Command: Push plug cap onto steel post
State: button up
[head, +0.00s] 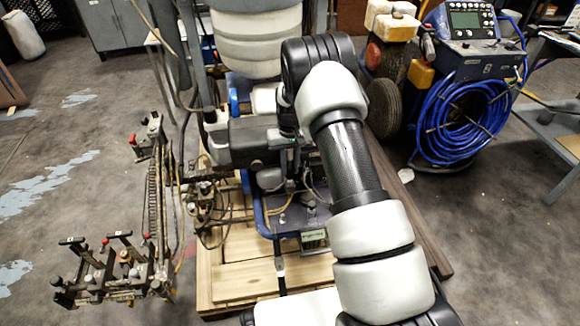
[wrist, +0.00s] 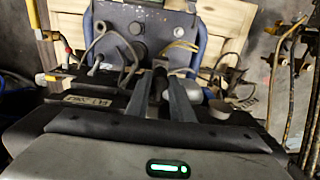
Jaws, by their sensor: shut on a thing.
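My gripper (wrist: 160,88) reaches over the machine's engine area in the wrist view, its two grey fingers close together. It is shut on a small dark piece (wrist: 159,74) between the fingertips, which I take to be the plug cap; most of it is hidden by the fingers. I cannot pick out the steel post for certain, nor tell whether the cap touches it. In the head view my arm covers much of this spot.
A blue-edged metal plate (wrist: 165,22) with loose cables (wrist: 115,38) lies beyond the fingers. The machine stands on a wooden pallet (head: 235,283). A rack of levers (head: 112,270) is at left. A coiled blue hose (head: 462,120) is at right. Bare floor lies at far left.

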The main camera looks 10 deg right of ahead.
jog(key=shift+r, duration=0.3)
jog(key=shift+r+p, duration=1.25)
jog(key=shift+r, duration=0.75)
